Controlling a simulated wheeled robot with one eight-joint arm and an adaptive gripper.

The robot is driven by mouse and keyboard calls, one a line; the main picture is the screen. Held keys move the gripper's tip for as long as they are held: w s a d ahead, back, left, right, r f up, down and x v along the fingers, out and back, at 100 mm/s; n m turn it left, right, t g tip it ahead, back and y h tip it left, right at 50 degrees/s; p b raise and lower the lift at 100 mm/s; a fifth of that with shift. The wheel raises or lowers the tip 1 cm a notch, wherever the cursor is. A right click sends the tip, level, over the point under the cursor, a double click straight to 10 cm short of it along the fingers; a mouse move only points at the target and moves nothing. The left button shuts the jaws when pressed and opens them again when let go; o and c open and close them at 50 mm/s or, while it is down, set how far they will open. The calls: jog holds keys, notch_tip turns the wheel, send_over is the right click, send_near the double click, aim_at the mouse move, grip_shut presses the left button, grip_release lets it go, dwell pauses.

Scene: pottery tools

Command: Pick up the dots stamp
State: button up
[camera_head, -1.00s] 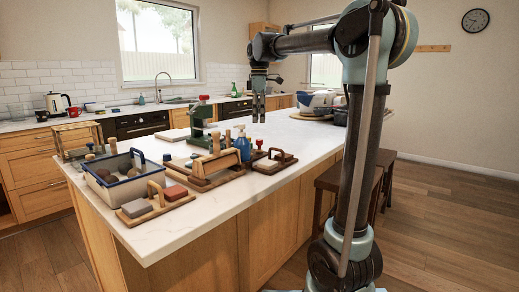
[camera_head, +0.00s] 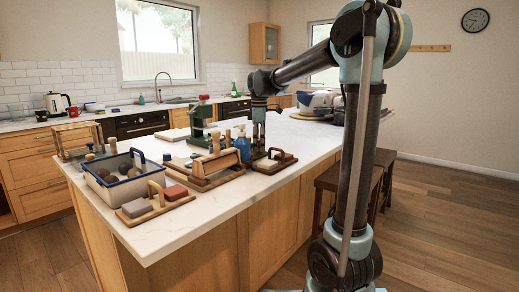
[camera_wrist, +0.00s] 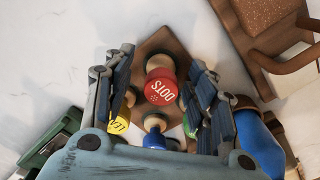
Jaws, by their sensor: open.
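The dots stamp (camera_wrist: 161,88) has a red top lettered DOTS and a pale wooden part. In the wrist view it sits between the two fingers of my gripper (camera_wrist: 163,65), which is open, with a gap visible on both sides. In the head view my gripper (camera_head: 258,146) is low over the counter behind the blue bottle, and it hides the dots stamp there. Around the dots stamp in the wrist view are a yellow stamp (camera_wrist: 118,126), a blue stamp (camera_wrist: 154,140) and a partly hidden green stamp. They stand on a brown wooden holder (camera_wrist: 163,42).
A blue bottle (camera_head: 242,145) stands close by my gripper. A wooden block rack (camera_head: 272,165) lies in front, and a green press (camera_head: 201,120) stands to the left. A grey tool crate (camera_head: 118,190) is at the near left.

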jog(key=shift+f, duration=0.2)
jog(key=c, duration=1.1)
